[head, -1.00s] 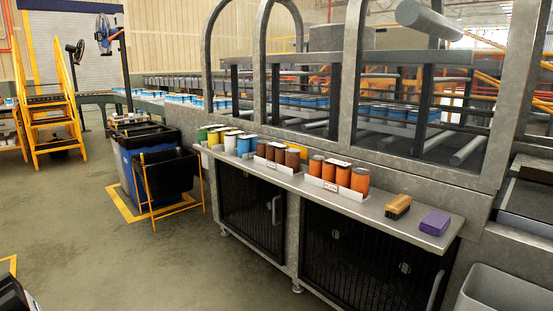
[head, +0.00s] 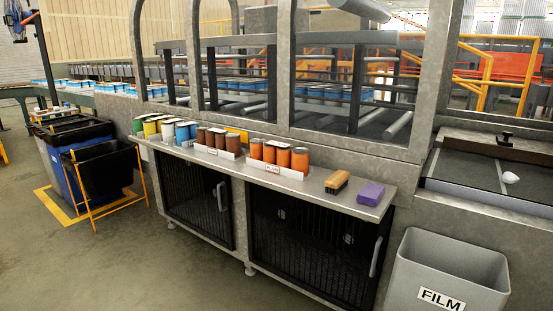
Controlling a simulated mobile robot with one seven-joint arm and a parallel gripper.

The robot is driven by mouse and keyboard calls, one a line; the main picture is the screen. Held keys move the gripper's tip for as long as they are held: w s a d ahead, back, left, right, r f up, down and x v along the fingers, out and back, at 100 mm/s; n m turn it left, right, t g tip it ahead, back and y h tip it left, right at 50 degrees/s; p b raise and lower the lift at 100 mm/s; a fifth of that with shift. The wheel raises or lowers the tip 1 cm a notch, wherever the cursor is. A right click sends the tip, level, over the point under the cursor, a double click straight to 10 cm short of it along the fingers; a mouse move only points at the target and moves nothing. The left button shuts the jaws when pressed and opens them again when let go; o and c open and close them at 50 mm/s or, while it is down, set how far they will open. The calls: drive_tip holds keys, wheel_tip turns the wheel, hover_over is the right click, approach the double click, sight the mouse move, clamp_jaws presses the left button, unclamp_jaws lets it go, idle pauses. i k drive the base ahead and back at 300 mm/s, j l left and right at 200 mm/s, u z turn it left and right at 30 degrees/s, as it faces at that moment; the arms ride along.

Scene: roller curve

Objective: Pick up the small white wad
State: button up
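A small white wad (head: 510,177) lies on the dark flat surface of the conveyor section (head: 470,172) at the right of the head view. It sits near a thin pale line across that surface, beyond the grey bin. My gripper is not in view.
A grey bin labelled FILM (head: 450,272) stands on the floor in front of that section. A metal shelf (head: 310,187) holds several coloured cans, a brush (head: 337,182) and a purple block (head: 370,193). Black bins (head: 103,172) stand at left. Floor at lower left is clear.

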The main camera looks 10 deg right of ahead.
sight(508, 177)
drive_tip(key=z, duration=1.45)
drive_tip(key=i+j+z, duration=0.15)
drive_tip(key=j, duration=0.25)
drive_tip(key=i+j+z, duration=0.1)
drive_tip(key=j, duration=0.3)
drive_tip(key=i+j+z, duration=0.15)
drive_tip(key=j, duration=0.25)
drive_tip(key=i+j+z, duration=0.15)
drive_tip(key=j, duration=0.3)
drive_tip(key=i+j+z, duration=0.1)
drive_tip(key=j, duration=0.35)
drive_tip(key=i, duration=1.1)
